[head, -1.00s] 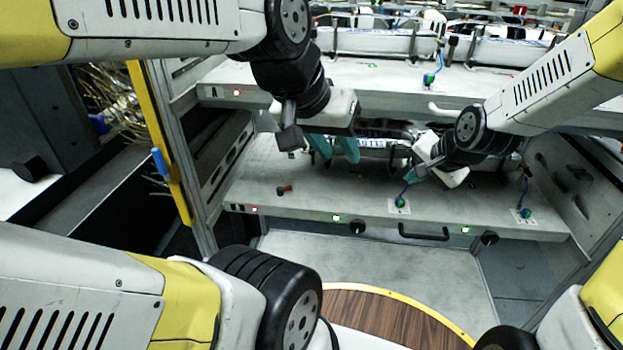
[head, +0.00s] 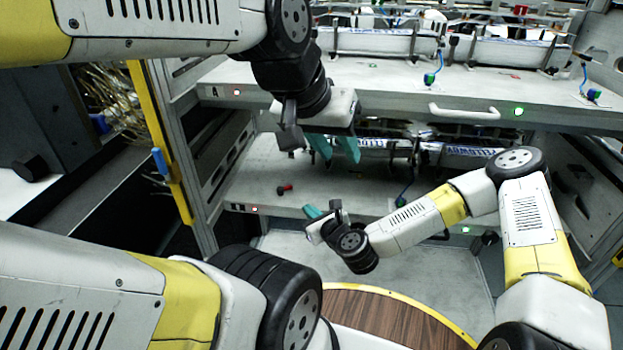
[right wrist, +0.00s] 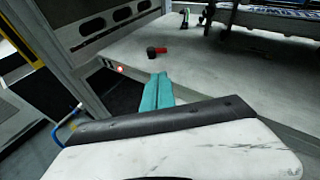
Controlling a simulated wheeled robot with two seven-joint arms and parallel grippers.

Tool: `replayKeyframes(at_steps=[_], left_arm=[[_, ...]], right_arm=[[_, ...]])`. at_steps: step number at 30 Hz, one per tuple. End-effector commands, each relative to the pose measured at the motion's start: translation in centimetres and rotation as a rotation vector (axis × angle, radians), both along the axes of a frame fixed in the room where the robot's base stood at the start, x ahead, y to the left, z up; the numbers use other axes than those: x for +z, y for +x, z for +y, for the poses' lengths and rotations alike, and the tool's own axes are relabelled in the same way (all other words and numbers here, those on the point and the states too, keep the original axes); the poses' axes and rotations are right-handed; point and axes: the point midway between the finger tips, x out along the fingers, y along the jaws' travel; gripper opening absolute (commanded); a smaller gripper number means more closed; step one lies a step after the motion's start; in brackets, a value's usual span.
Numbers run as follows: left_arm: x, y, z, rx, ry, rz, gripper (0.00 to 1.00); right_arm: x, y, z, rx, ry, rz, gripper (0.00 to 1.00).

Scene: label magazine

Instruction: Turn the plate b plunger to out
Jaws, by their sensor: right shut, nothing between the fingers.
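Plate B (head: 262,180) is the lower grey shelf, with a red light on its front edge. A small red-and-black knob (head: 285,189) lies or stands on its left part; it also shows in the right wrist view (right wrist: 157,50). I cannot tell which part is the plunger. My right gripper (head: 313,211) is shut and empty at the plate's front edge, below and right of the red knob. Its closed teal fingers show in the right wrist view (right wrist: 157,92). My left gripper (head: 334,149) is open above the plate.
The upper plate A (head: 385,85) overhangs plate B, with a white handle (head: 464,112) on its front. Label rolls or bars (head: 470,151) lie at the back of plate B. A yellow post (head: 160,140) stands at left. A round wooden top (head: 385,315) is below.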

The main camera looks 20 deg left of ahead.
Motion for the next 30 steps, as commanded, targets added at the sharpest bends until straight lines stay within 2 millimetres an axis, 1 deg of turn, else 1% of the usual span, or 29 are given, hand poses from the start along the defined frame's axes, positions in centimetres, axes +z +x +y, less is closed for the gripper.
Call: replayKeyframes(at_steps=[1, 3, 6, 11, 23, 27, 30], left_arm=[[0.0, 0.0, 0.0, 0.0, 0.0, 0.0, 0.36], [0.0, 0.0, 0.0, 0.0, 0.0, 0.0, 0.36], [0.0, 0.0, 0.0, 0.0, 0.0, 0.0, 0.36], [0.0, 0.0, 0.0, 0.0, 0.0, 0.0, 0.36], [0.0, 0.0, 0.0, 0.0, 0.0, 0.0, 0.36], [0.0, 0.0, 0.0, 0.0, 0.0, 0.0, 0.36], [0.0, 0.0, 0.0, 0.0, 0.0, 0.0, 0.36]], right_arm=[[-0.4, -0.2, 0.2, -0.036, 0.04, 0.037, 0.0], [-0.6, -0.2, 0.3, -0.072, 0.078, 0.067, 0.0], [-0.7, -0.1, 0.4, -0.098, 0.104, 0.087, 0.0], [-1.1, 1.0, 1.5, -0.1, 0.106, 0.086, 0.0], [-3.6, 6.5, 7.2, -0.098, 0.104, 0.084, 0.0], [-3.6, 8.0, 8.7, -0.097, 0.104, 0.083, 0.0], [-3.7, 8.7, 9.4, -0.096, 0.103, 0.085, 0.0]])
